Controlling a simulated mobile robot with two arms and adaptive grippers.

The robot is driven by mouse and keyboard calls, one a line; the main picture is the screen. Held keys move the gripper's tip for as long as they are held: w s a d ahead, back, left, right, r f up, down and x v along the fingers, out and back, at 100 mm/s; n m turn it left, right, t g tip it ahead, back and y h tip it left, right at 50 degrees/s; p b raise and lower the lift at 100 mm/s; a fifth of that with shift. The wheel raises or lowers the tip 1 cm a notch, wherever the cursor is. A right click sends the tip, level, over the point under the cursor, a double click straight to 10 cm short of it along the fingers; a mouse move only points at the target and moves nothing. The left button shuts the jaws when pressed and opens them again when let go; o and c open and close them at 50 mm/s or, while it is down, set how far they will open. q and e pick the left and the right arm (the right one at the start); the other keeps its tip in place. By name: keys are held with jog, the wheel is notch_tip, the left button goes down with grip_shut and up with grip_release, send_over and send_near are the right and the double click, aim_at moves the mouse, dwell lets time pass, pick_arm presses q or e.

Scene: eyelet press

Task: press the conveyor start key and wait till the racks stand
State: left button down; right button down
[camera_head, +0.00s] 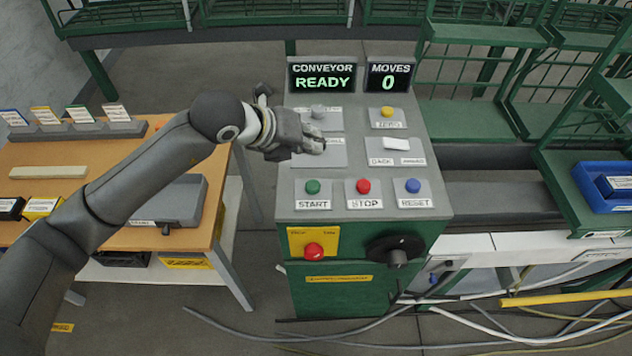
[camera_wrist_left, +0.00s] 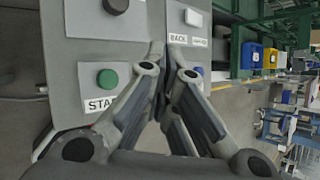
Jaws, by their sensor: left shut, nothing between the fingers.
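A grey control console stands in the middle of the head view. The green start key (camera_head: 312,187), labelled START, sits at the left of its lowest key row; it also shows in the left wrist view (camera_wrist_left: 107,79). The red stop key (camera_head: 363,186) and blue reset key (camera_head: 413,185) are to its right. The display (camera_head: 322,77) reads CONVEYOR READY, and the one beside it (camera_head: 388,77) reads MOVES 0. My left gripper (camera_head: 318,145) is shut and empty over the panel, above the start key in the picture. The left wrist view shows its fingertips (camera_wrist_left: 157,50) together. My right gripper is not in view.
A red knob (camera_head: 313,251) on a yellow plate and a black rotary switch (camera_head: 396,252) are on the console front. A wooden table (camera_head: 150,237) stands left. Green racks (camera_head: 470,120) stand behind and right; a blue crate (camera_head: 590,190) is at right. Cables lie on the floor.

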pick_arm(q)
jog(key=shift+w+a, duration=0.1)
jog(key=shift+a, duration=0.1)
jog(key=b, duration=0.5)
send_over(310, 182)
notch_tip(310, 182, down, 8)
jog(key=shift+f, duration=0.4)
dwell(1.2)
